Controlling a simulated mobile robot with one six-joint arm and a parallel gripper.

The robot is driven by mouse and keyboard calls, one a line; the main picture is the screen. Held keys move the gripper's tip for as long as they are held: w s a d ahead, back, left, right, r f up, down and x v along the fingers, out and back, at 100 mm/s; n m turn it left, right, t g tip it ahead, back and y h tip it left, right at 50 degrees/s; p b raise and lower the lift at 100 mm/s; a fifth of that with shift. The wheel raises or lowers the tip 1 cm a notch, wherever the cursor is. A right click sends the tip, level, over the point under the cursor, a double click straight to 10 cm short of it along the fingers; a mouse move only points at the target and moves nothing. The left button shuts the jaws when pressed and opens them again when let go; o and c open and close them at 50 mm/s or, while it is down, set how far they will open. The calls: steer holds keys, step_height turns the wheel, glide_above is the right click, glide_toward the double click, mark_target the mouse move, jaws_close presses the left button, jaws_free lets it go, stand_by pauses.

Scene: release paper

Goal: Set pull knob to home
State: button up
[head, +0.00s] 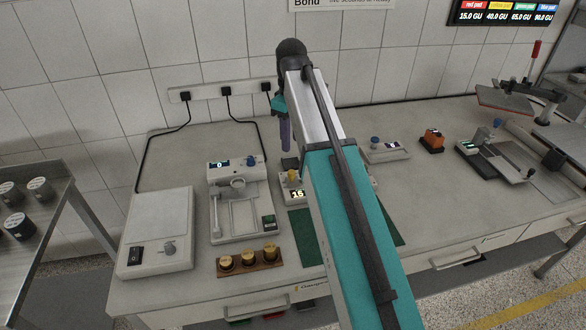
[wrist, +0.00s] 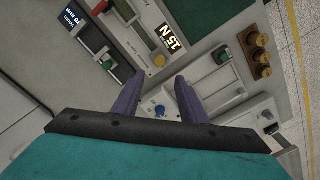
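No part is labelled pull knob, so I cannot tell which knob it is. A blue knob (head: 250,160) tops the white machine (head: 216,175), whose display reads 0. In the wrist view the blue knob (wrist: 160,111) shows between my fingers. A yellow knob (head: 293,176) sits on a small white unit (head: 285,190) to its right; its display reads 15 N in the wrist view. My gripper (head: 285,150) hangs above the back of the table, to the right of the blue knob. The wrist view shows my gripper (wrist: 159,78) open and empty, fingers apart.
A white box (head: 158,220) with a grey knob stands left. Brass weights (head: 249,260) sit on a wooden holder at the front. An orange block (head: 432,138) and other devices stand right. My arm hides part of the middle. The wall is close behind.

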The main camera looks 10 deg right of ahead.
mark_target(292, 171)
steer(key=shift+f+p, duration=1.4)
steer(key=shift+f, duration=4.9)
jaws_close()
